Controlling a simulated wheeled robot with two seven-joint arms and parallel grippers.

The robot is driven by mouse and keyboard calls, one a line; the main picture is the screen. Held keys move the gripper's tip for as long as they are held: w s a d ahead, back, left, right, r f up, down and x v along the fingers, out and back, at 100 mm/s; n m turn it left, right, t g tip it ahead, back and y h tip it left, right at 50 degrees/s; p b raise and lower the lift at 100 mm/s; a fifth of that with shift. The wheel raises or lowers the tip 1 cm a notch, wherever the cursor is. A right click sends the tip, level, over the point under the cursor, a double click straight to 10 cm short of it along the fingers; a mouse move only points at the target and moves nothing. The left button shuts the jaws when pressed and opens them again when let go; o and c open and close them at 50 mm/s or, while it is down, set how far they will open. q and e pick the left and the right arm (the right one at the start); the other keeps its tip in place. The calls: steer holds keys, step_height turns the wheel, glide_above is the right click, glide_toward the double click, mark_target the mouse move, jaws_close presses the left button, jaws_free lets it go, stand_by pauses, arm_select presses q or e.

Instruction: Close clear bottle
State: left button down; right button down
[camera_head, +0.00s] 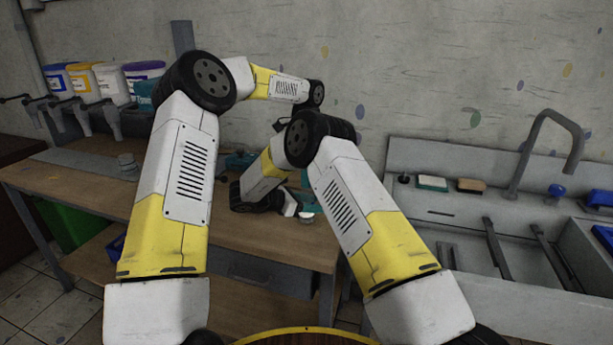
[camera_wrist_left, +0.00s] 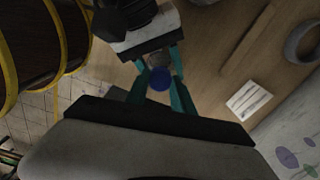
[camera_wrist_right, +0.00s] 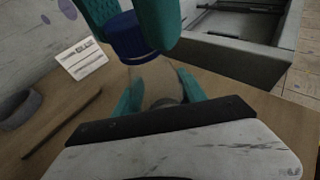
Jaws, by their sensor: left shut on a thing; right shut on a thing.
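My left gripper (camera_wrist_left: 160,88) is shut on a blue cap (camera_wrist_left: 159,79), which sits between its teal fingertips. My right gripper (camera_wrist_right: 162,95) is shut on the clear bottle (camera_wrist_right: 168,84), a see-through body with a greyish part low between the fingers. In the right wrist view the cap (camera_wrist_right: 132,40) is right above the bottle's upper end, held by the left fingers from above. I cannot tell whether cap and bottle touch. In the head view, my forearms cross above the workbench and largely hide both grippers and the cap.
The wooden workbench (camera_head: 85,188) has a white label sheet (camera_wrist_left: 248,100) on it. Several paint buckets (camera_head: 108,78) stand at the back left. A sink (camera_head: 475,225) with a tap is at the right. A green bin (camera_head: 72,232) stands under the bench.

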arm_select(q)
steer(key=m, duration=0.3)
steer(key=shift+m, duration=0.3)
steer(key=c, duration=1)
jaws_free()
step_height(320, 180, up, 12)
arm_select(e)
steer(key=c, duration=0.6)
jaws_free()
steer(key=shift+a, duration=0.1)
